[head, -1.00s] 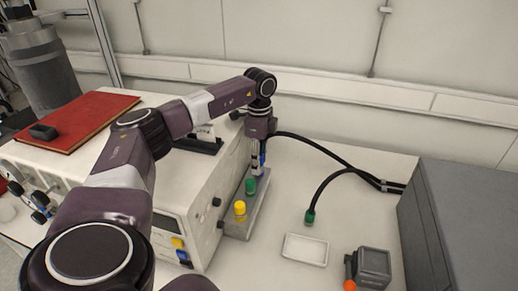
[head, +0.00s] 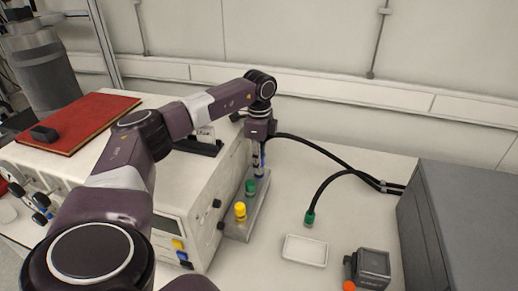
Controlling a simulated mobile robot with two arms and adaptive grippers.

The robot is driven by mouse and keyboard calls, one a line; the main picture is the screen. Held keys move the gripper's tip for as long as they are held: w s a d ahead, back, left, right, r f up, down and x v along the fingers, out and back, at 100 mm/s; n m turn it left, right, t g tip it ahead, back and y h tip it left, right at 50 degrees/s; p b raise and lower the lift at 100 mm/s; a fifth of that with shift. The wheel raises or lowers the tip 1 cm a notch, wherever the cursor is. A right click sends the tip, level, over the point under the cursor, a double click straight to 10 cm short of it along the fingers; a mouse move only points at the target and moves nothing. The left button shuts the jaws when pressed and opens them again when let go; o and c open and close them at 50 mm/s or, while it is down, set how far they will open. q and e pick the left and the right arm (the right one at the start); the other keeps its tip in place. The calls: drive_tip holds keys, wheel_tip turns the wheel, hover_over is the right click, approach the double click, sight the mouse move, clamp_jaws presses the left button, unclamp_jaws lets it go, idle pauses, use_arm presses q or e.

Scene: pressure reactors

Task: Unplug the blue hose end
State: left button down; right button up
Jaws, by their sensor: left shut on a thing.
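The blue hose end (head: 262,161) is at the far end of a grey port block (head: 236,228) and is mostly hidden by my left gripper (head: 258,157). My left gripper points down from above and is shut on it. A black hose (head: 315,146) runs from there to the right. Whether the hose end is seated in its port cannot be made out. My right gripper is not in view.
A green port (head: 250,186) and a yellow port (head: 240,209) are on the block, beside a white instrument (head: 185,225). A green hose end (head: 310,219), a white tray (head: 305,250) and a small grey device (head: 373,265) lie right. A grey box (head: 460,230) stands far right.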

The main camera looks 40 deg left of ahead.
use_arm(q)
drive_tip(key=shift+r, duration=0.1)
drive_tip(key=shift+r+p, duration=2.85)
drive_tip(key=shift+r, duration=0.1)
